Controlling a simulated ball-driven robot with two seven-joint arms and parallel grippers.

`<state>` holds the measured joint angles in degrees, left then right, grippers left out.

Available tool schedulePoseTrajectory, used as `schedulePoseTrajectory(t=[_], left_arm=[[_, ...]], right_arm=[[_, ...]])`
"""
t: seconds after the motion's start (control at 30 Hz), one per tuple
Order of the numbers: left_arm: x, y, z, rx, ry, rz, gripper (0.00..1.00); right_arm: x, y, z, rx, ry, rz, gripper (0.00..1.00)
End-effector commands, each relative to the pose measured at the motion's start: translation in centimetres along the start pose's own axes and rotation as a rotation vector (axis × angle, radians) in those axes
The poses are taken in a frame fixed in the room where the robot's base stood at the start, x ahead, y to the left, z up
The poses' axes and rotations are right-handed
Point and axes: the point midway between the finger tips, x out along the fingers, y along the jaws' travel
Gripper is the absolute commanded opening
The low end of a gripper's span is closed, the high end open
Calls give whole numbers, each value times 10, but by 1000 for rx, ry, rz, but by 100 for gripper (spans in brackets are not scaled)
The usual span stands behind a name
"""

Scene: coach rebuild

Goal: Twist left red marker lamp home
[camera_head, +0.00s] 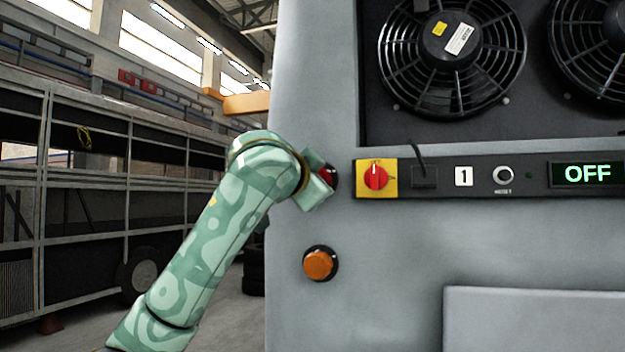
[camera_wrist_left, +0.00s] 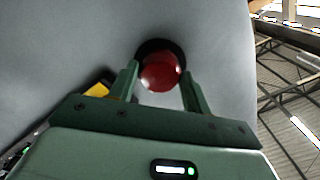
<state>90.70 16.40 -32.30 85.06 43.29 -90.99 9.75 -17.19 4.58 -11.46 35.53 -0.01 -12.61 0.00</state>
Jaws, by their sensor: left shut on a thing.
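The red marker lamp (camera_head: 326,174) sits in a black round base on the grey coach panel, left of the red-and-yellow switch. My left gripper (camera_head: 316,190) is at the lamp, its arm coming in from the lower left and partly hiding it. In the left wrist view the lamp's red dome (camera_wrist_left: 160,77) shows between the two green fingers, against its black base (camera_wrist_left: 158,47). The left gripper is shut on the lamp. How fully the lamp is seated in the base cannot be told. My right gripper is not in view.
An orange lamp (camera_head: 318,264) is on the panel below. To the right are the red rotary switch (camera_head: 375,176), a dark control strip with a lit OFF display (camera_head: 587,174), and a fan (camera_head: 452,52) above.

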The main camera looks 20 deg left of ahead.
Motion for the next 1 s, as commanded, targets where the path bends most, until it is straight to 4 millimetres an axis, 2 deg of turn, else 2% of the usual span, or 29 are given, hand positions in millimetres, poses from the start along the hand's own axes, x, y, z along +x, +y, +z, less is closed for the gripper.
schedulePoseTrajectory(t=[0.3,0.73,0.77,0.8,0.83,1.0], left_arm=[[-1,-1,-1,81,3,-2,26],[-1,-1,-1,91,3,-2,26],[-1,-1,-1,91,3,-2,54],[-1,-1,-1,91,3,-2,65],[-1,-1,-1,91,2,-2,70],[0,0,-1,90,2,-1,70]], right_arm=[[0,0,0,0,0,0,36],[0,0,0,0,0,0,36],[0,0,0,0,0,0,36],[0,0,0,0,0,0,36],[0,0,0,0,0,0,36],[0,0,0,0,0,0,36]])
